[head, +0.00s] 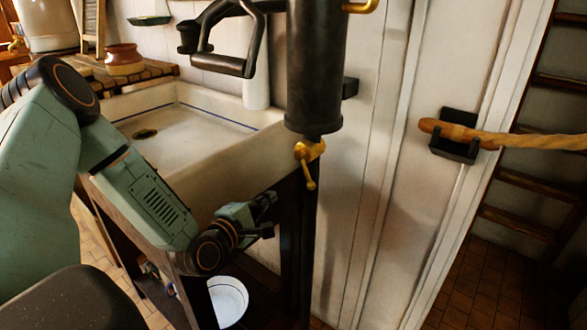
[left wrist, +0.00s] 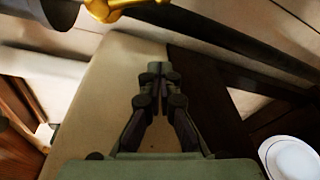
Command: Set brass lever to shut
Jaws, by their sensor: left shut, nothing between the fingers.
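The brass lever (head: 309,173) hangs down, slightly tilted, from a small brass valve body under the dark pump cylinder (head: 316,70). Brass parts of it also show at the top edge of the left wrist view (left wrist: 118,8), cut off by the frame. My left gripper (head: 269,214) is in front of the sink's corner, below and left of the lever and apart from it. In the left wrist view its fingers (left wrist: 155,72) are together with nothing between them. My right gripper is not in view.
A white sink (head: 200,130) stands behind my left arm. A dark post (head: 299,240) runs down below the lever. A white round vessel (head: 228,300) is low on the floor. A rope with a wooden end (head: 450,132) rests on a wall bracket at right. The wall panel right of the lever is clear.

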